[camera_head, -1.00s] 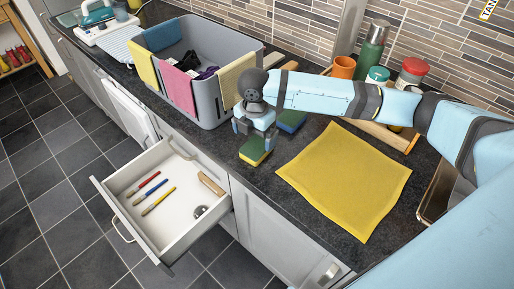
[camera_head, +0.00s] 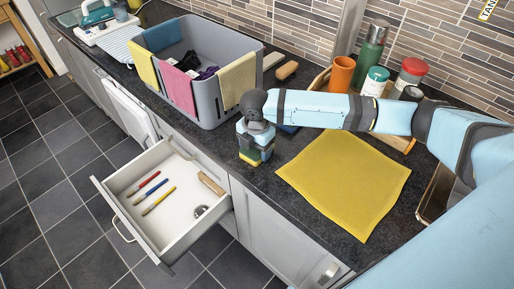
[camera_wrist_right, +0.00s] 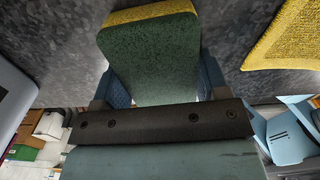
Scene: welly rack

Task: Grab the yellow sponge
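The yellow sponge (camera_head: 251,160), with a dark green layer, lies on the dark counter near its front edge. My right gripper (camera_head: 255,145) points down over it, with its fingers at the sponge's sides. In the right wrist view the sponge (camera_wrist_right: 150,55) sits between the two fingers (camera_wrist_right: 163,88), its green face towards the camera. The fingers are at or very near its sides; I cannot tell whether they press on it. My left gripper is not in view.
A yellow cloth (camera_head: 345,185) lies right of the sponge. A grey bin (camera_head: 213,105) with cloths stands to the left. An open drawer (camera_head: 160,200) juts out below the counter. An orange cup (camera_head: 341,74), a green flask (camera_head: 371,45) and jars stand behind my right arm.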

